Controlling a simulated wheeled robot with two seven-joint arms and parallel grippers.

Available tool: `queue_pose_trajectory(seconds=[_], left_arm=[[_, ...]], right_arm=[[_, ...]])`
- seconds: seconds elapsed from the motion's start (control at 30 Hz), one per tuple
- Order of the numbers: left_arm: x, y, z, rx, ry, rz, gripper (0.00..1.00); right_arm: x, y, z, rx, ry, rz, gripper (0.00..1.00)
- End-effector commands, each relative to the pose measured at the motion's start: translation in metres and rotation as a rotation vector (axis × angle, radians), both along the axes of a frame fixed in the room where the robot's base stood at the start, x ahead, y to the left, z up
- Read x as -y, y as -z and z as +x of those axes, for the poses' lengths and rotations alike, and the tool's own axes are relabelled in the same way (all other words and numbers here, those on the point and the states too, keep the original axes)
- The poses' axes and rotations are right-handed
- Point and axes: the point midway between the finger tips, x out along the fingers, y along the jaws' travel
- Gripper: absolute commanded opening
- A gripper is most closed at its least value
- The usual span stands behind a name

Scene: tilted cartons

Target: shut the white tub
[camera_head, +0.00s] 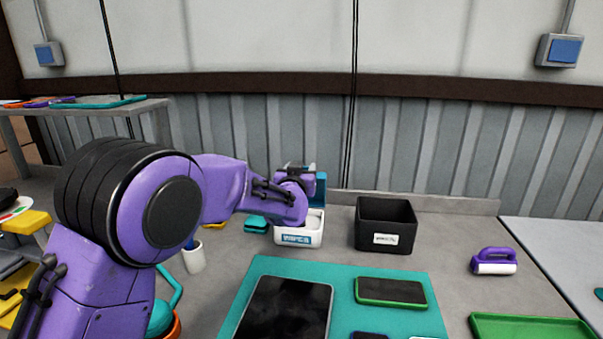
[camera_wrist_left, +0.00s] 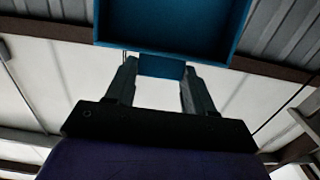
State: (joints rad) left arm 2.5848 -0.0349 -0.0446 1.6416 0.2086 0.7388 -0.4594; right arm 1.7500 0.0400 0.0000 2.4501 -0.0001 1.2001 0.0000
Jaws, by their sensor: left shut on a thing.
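The white tub (camera_head: 299,238) with a blue label stands on the grey bench in the head view, left of the black box. Its teal lid (camera_head: 320,188) is raised, roughly upright at the tub's back right. Whether the lid is joined to the tub is hidden behind my arm. My left gripper (camera_head: 303,170) is above the tub, beside the lid. In the left wrist view the fingers (camera_wrist_left: 160,68) are shut on a tab of the teal lid (camera_wrist_left: 175,48), whose rimmed face fills the top. My right gripper is in neither view.
A black box (camera_head: 386,238) stands right of the tub. A teal mat (camera_head: 345,290) with a tablet (camera_head: 288,308) and a phone (camera_head: 391,291) lies in front. A white cup (camera_head: 194,257) is at left, a purple-handled roller (camera_head: 493,262) at right. A wall closes the back.

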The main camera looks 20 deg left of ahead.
Motion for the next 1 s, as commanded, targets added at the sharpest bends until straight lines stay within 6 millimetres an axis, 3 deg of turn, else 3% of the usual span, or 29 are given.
queue_pose_trajectory(seconds=[0.67, 0.7, 0.73, 0.77, 1.0], left_arm=[[0.0031, 0.01, -0.0093, -0.016, 0.002, 0.0, 0.0], [0.0031, 0.0102, -0.0093, -0.016, 0.002, 0.0, 0.62], [0.0031, 0.0101, -0.0093, -0.016, 0.002, 0.0, 0.72], [0.0031, 0.0099, -0.0092, -0.016, 0.002, 0.0, 0.79], [0.0033, 0.008, -0.0088, -0.012, 0.003, 0.0, 0.79]], right_arm=[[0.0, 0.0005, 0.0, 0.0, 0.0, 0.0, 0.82], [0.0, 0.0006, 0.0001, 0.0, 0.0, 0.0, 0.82], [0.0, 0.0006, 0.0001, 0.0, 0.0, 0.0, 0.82], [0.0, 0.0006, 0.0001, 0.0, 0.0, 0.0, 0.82], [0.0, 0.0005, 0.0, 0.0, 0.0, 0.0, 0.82]])
